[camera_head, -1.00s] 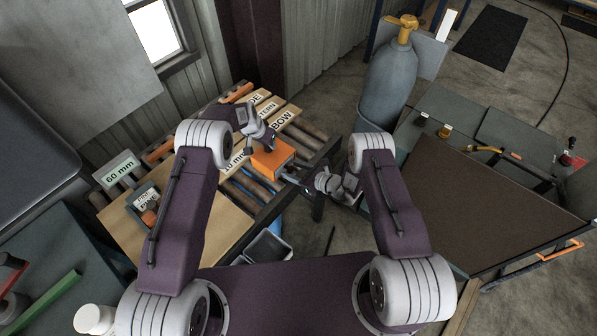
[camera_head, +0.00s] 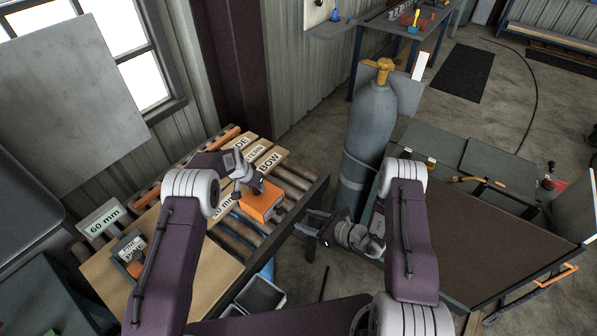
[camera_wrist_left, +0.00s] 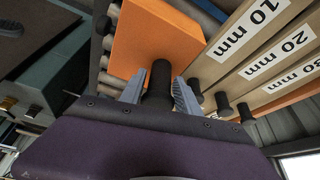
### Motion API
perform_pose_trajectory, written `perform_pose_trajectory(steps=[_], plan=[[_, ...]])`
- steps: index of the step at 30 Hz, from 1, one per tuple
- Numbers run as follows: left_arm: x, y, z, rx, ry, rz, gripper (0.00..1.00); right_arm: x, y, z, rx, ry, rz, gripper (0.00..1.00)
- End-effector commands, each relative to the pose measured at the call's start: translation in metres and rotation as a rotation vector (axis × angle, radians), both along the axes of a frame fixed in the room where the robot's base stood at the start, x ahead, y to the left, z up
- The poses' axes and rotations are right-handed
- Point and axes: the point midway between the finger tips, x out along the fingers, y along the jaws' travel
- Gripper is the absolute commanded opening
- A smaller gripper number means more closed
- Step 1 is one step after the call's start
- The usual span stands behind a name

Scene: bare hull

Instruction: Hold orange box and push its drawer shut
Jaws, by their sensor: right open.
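The orange box (camera_head: 262,203) sits on the roller table (camera_head: 290,222). My left gripper (camera_head: 247,186) is at the box's back left in the head view. In the left wrist view the orange box (camera_wrist_left: 150,42) lies just beyond the left fingers (camera_wrist_left: 160,92). They stand on both sides of a black post (camera_wrist_left: 161,75) at the box's near edge; whether they press on it is unclear. My right gripper (camera_head: 312,226) is open and empty, to the right of the box and apart from it, beyond the table's edge. The drawer cannot be made out.
Labelled boards (camera_head: 268,160) lie behind the box, with black posts near their ends in the wrist view. A 60 mm sign (camera_head: 102,217) stands at left. A grey gas cylinder (camera_head: 368,135) stands behind my right arm. A brown-topped table (camera_head: 480,215) is at right.

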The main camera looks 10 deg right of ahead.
Motion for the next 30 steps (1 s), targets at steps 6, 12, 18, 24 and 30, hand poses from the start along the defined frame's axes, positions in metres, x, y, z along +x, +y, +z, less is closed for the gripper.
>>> perform_pose_trajectory(steps=[6,12,18,24,30], plan=[[0.0,0.0,0.0,0.0,0.0,0.0,0.57,0.0,0.0,0.0,0.0,0.0,0.0,0.49],[-0.001,0.001,0.005,-0.001,-0.002,0.001,0.57,0.0,0.0,0.0,0.0,0.0,0.0,0.49],[-0.014,0.009,0.046,-0.001,-0.004,0.002,0.57,0.0,0.0,0.0,0.0,0.0,0.0,0.49],[-0.031,0.018,0.089,-0.001,-0.002,0.002,0.57,0.0,0.0,0.0,0.0,0.0,0.0,0.49],[-0.039,0.023,0.109,-0.001,-0.001,0.001,0.57,0.0,0.0,0.0,0.0,0.0,0.0,0.49]])
